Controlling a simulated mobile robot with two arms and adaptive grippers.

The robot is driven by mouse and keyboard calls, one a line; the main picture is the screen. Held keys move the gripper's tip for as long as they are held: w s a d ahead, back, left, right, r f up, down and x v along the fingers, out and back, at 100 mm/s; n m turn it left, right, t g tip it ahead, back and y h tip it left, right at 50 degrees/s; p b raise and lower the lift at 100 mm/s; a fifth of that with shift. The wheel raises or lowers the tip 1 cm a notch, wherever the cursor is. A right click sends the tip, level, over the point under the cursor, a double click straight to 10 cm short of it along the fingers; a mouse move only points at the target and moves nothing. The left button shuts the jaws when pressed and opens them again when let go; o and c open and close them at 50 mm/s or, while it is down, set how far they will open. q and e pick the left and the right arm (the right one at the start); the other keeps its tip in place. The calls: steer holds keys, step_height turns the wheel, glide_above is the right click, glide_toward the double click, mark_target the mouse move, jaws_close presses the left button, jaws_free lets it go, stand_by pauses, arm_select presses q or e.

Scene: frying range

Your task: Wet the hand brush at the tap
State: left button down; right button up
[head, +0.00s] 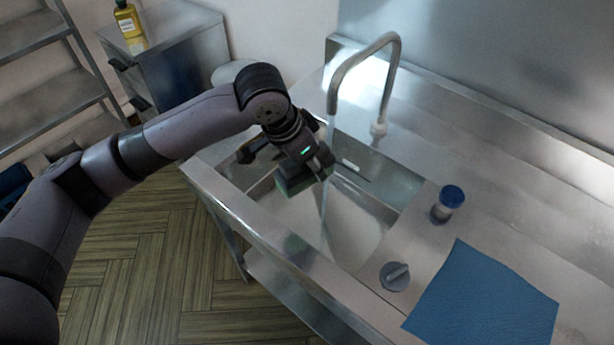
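The tap (392,75) is a tall curved metal spout behind the sink (350,245). A thin stream of water (325,205) falls from it into the basin. My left gripper (308,172) is over the left part of the sink, pointing down. It appears shut on the hand brush (298,185), a dark green block at its fingertips. The brush is beside the stream, just left of it; I cannot tell whether the water touches it. The brush's underside and part of the fingers are hidden. My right gripper is out of view.
On the steel counter right of the sink are a blue-lidded container (449,202), a round grey knob-like piece (395,276) and a blue cloth (485,303). A steel cabinet (185,50) with a yellow bottle (128,20) stands back left. Shelving (45,85) is at far left.

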arm_select(q)
steer(key=w, duration=0.2)
steer(key=shift+w+d+f+b, duration=0.2)
steer(key=shift+w+d+b, duration=0.05)
steer(key=shift+w+b, duration=0.1)
steer(key=shift+w+d+f+p, duration=0.1)
steer(key=shift+w+f+p, duration=0.05)
steer(key=shift+w, duration=0.4)
steer(key=shift+w+d+f+p, duration=0.1)
steer(key=shift+w+f+p, duration=0.1)
steer(key=shift+w, duration=0.4)
steer(key=shift+w+d+f+p, duration=0.1)
steer(key=shift+w+p, duration=0.05)
steer(key=shift+w, duration=0.4)
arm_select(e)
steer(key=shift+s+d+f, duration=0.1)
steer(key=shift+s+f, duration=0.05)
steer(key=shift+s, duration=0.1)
